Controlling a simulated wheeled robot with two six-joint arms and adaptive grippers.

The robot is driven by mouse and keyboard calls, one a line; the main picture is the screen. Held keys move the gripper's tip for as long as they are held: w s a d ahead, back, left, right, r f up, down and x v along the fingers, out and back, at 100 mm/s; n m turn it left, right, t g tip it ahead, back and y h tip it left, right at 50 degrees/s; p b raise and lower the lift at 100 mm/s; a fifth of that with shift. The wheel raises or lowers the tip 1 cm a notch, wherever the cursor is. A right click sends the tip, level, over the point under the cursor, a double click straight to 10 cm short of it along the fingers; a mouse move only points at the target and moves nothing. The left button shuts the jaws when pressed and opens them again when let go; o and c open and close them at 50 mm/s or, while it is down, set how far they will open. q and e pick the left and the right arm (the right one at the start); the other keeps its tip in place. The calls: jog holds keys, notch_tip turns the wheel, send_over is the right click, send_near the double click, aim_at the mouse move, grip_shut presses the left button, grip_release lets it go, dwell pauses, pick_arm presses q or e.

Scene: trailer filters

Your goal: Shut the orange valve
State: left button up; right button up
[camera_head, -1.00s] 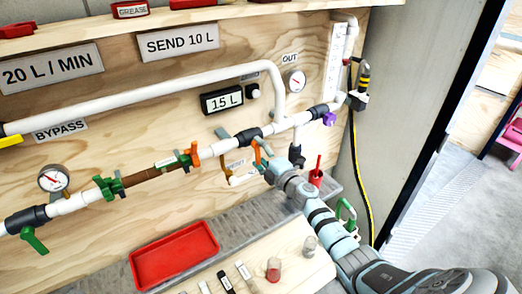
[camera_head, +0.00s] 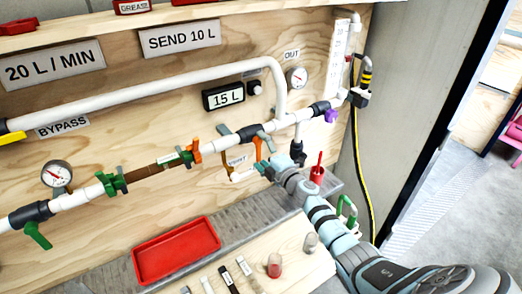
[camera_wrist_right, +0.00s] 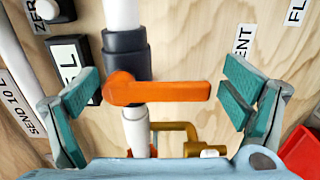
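The orange valve (camera_head: 258,149) is on the white pipe. Its dark grey body (camera_wrist_right: 126,55) and orange handle (camera_wrist_right: 160,91) show clearly in the right wrist view. The handle lies across the pipe, pointing down the board. My right gripper (camera_wrist_right: 160,97) is open, its teal fingers on either side of the handle. The handle's free end is close to one finger, with a gap visible. In the head view my right gripper (camera_head: 262,150) is at the valve and partly covers it. My left gripper is not in view.
A brass-coloured vent pipe (camera_wrist_right: 178,132) is close beside the handle. A red tray (camera_head: 176,250) lies below.

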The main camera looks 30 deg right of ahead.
jog(key=s, duration=1.2)
jog(key=shift+d, duration=0.15)
jog(key=shift+d, duration=0.1)
